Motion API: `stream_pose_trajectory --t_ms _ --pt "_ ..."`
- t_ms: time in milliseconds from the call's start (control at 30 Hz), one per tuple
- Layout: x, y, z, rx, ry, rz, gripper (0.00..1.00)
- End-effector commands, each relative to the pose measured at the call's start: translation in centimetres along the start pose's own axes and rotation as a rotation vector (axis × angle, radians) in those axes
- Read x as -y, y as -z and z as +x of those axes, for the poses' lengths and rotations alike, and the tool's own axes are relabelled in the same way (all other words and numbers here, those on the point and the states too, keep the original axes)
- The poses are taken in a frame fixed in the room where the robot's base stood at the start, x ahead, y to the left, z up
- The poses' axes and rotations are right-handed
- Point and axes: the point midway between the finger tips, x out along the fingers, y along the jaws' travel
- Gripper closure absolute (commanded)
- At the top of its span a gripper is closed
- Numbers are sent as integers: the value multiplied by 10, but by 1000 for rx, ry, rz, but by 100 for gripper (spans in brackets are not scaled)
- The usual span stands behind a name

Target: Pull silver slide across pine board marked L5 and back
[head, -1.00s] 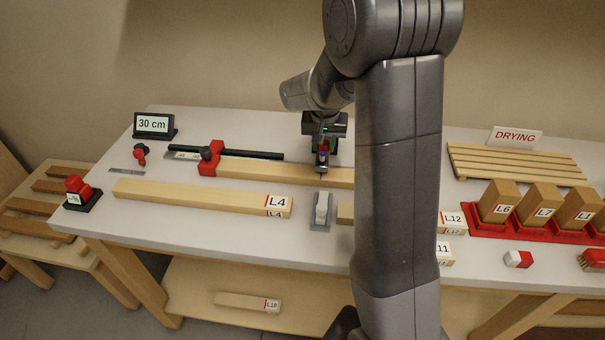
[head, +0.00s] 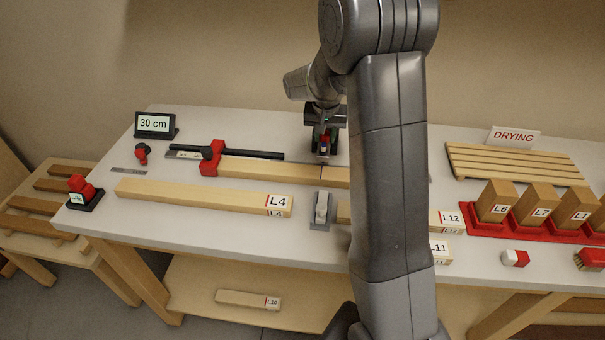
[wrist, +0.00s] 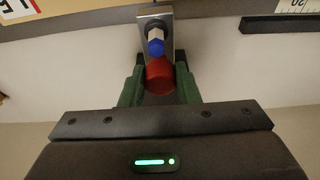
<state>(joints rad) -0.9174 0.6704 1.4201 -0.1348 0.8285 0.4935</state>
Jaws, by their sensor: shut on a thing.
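The pine board L5 (head: 265,172) lies along the bench, its right part behind my arm. Its upside-down label (wrist: 18,10) shows at the top left of the wrist view. A thin dark line crosses the board in front of my gripper. My gripper (head: 324,146) is at the board's far edge, shut on a red round grip (wrist: 159,76) between its green pads. Blue and white parts join this grip to the silver slide (wrist: 146,18), a flat plate reaching the board's edge. Whether the slide touches the wood I cannot tell.
A red clamp (head: 212,159) with a black bar (head: 255,154) stands at the board's left end. Board L4 (head: 200,197) and a grey block with a white top (head: 321,209) lie in front. A red rack (head: 465,224) of blocks is at right.

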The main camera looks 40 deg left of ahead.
Motion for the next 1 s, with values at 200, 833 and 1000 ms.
stream_pose_trajectory --t_ms 200,833,1000 --pt "0 2 -1 -5 1 0 58" --pt "0 6 -22 -4 1 0 45" --pt "0 10 -39 -3 1 0 45"
